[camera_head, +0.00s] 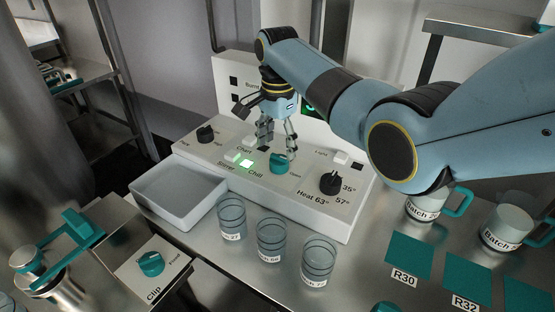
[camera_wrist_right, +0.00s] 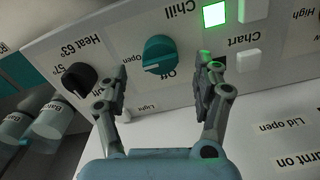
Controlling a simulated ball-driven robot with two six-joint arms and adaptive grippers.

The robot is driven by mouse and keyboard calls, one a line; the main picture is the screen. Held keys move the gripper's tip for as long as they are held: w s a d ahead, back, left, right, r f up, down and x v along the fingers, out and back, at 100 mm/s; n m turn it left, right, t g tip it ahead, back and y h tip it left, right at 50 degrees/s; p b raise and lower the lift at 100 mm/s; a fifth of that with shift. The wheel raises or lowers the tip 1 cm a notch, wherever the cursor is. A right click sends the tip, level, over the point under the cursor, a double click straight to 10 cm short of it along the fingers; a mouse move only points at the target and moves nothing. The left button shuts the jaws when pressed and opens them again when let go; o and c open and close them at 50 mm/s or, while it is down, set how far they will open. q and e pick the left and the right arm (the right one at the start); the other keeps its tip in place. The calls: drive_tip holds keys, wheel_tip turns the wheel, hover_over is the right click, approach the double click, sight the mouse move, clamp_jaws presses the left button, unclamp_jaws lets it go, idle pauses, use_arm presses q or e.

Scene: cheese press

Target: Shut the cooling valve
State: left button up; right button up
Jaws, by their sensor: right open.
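The cooling valve is a teal knob (camera_head: 279,164) marked Chill on the sloped control panel. A small square lamp (camera_head: 246,163) beside Chill glows green, also in the wrist view (camera_wrist_right: 215,15). My right gripper (camera_head: 278,147) is open just above the knob, with one finger toward each side of it. In the wrist view, the fingers (camera_wrist_right: 165,80) are spread and apart from the knob. My left gripper is out of view.
A black Heat knob (camera_head: 331,182) sits to the right on the panel (camera_head: 300,208), and another black knob (camera_head: 205,134) to the left. A white tray (camera_head: 180,215) and several glass jars (camera_head: 271,240) stand in front. Labelled mugs (camera_head: 422,206) stand at right.

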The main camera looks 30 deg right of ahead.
sight(278, 157)
wheel_tip(278, 157, down, 5)
drive_tip(key=shift+f+b, duration=0.1)
drive_tip(key=shift+b, duration=0.4)
drive_tip(key=shift+f, duration=0.1)
drive_tip(key=c, duration=0.5)
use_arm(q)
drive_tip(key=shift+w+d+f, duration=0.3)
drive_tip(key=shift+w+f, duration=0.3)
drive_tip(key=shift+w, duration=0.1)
use_arm(e)
drive_tip(key=c, duration=0.7)
